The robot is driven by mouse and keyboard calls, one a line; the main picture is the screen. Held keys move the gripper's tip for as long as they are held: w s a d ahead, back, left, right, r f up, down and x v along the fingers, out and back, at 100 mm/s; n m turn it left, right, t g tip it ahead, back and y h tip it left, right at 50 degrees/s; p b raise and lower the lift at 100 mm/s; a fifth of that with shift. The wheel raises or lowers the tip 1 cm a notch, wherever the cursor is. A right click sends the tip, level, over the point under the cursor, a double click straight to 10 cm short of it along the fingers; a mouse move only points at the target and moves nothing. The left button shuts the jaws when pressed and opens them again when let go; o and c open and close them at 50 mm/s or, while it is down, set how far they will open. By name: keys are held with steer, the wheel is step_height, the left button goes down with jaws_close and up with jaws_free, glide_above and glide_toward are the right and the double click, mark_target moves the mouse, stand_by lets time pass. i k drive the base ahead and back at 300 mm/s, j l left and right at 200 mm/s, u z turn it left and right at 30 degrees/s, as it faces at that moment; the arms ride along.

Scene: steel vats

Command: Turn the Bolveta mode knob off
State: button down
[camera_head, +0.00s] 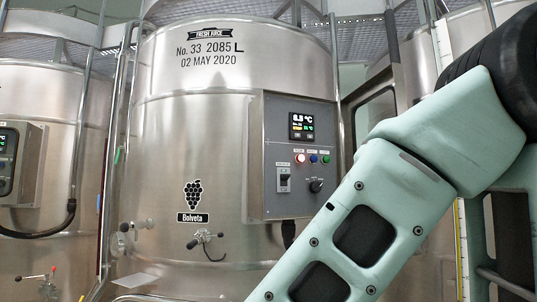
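The Bolveta vat (160,140) is a large steel tank in the middle of the head view, with a grape emblem and a "Bolveta" label (192,217) low on its front. Its grey control panel (270,140) is on the right side of the vat. The mode knob (316,186) is a small black knob low on the panel's right side, in plain view. Its exact pointer direction is too small to tell. My arm crosses the lower right of the view, to the right of and below the panel. My gripper is out of the frame.
A toggle switch (284,179) is left of the knob. A red lit button (300,158), a blue button (313,158), a green button (326,158) and a display (301,126) sit above. Valves (205,238) stick out below. Another vat (50,110) stands left.

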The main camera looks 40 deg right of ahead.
mark_target(314, 187)
steer(key=z, duration=1.15)
steer(key=i+l+u, duration=0.1)
steer(key=i+l, duration=0.1)
